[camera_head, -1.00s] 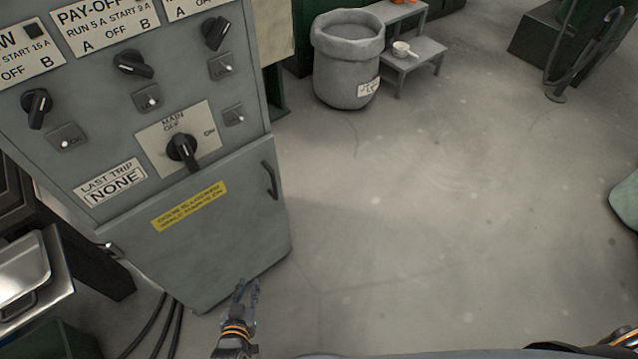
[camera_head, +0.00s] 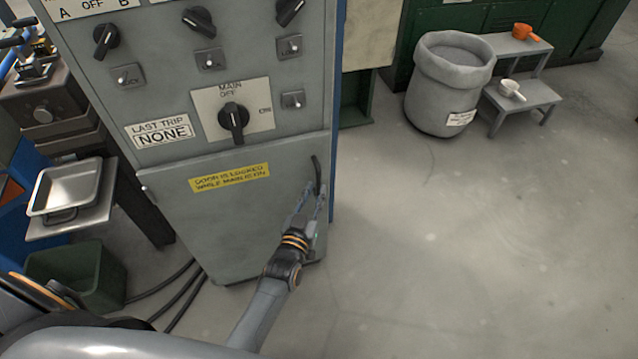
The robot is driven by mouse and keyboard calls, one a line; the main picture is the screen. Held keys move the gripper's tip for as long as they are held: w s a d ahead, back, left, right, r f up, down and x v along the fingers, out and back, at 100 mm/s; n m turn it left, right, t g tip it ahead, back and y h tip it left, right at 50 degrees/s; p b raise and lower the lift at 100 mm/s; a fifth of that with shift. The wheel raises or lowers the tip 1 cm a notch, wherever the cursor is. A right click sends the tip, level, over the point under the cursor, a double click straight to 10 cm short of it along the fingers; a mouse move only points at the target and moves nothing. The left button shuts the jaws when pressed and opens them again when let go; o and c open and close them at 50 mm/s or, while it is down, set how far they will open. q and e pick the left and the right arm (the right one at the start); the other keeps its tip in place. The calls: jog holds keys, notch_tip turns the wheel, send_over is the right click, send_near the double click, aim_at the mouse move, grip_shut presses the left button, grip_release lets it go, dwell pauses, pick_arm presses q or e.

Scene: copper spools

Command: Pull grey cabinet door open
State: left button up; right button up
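The grey cabinet door (camera_head: 225,225) is the lower front panel of the grey cabinet and looks closed, flush with the front. Its dark upright handle (camera_head: 317,174) sits near the door's right edge. A yellow label (camera_head: 230,178) is on the door's upper part. My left gripper (camera_head: 311,190) reaches up from below in front of the door's right side. Its two fingers are apart, with the tips at the handle's lower end. I cannot tell whether they touch the handle. My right gripper is out of view.
Above the door is a black main switch (camera_head: 233,118). At left are a metal tray (camera_head: 66,187), a green bin (camera_head: 77,277) and black cables on the floor. A grey sack-like bin (camera_head: 445,85) and a step stand (camera_head: 527,92) stand at back right. The floor at right is clear.

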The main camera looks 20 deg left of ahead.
aim_at(318, 186)
pick_arm(q)
jog(key=shift+w, duration=1.85)
grip_shut()
